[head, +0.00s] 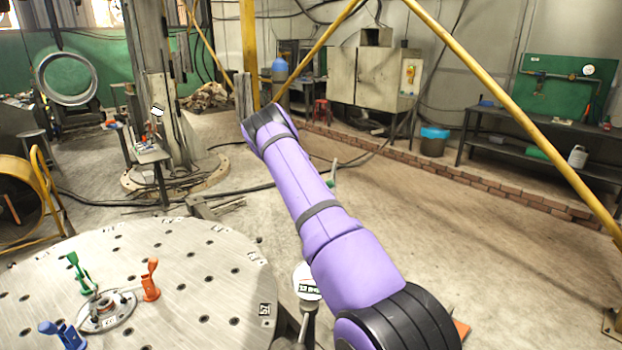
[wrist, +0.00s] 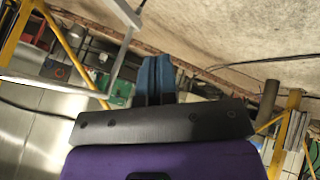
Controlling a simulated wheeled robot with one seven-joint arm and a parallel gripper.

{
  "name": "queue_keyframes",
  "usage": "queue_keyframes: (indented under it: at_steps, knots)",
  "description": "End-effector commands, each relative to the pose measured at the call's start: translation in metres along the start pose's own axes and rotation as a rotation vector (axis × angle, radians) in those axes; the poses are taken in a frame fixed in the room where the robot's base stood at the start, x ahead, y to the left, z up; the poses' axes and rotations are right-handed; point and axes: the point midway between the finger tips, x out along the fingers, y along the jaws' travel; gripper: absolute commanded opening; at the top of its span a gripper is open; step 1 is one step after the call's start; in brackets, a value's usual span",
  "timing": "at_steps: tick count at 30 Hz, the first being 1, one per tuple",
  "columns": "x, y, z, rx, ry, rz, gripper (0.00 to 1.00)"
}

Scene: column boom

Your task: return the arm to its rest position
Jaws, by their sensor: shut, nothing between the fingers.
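My purple arm (head: 300,190) reaches from the bottom right of the head view up toward the middle, with black bands at its joints. My gripper (wrist: 155,65) shows in the wrist view as two blue fingers side by side, shut with nothing between them, beyond a dark plate. In the head view my gripper cannot be made out; it is hidden beyond the far end of the arm.
A round perforated metal table (head: 190,270) stands at lower left with green, orange (head: 150,281) and blue (head: 62,334) clamps. A round sign on a post (head: 306,281) stands between table and arm. Yellow poles (head: 510,110) cross behind. Open concrete floor (head: 450,240) lies to the right.

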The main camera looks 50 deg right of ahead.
Motion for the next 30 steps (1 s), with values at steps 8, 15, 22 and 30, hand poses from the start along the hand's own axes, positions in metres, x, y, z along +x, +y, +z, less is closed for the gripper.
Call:
queue_keyframes:
  at_steps: [8,15,22,30]
  knots:
    - [-0.003,0.0,0.0,0.0,0.001,-0.001,0.0]
    - [-0.003,0.0,0.0,0.0,0.001,-0.001,0.0]
    - [-0.004,0.0,0.0,0.0,0.001,-0.002,0.0]
    - [-0.083,0.023,0.003,-0.015,-0.032,-0.095,0.0]
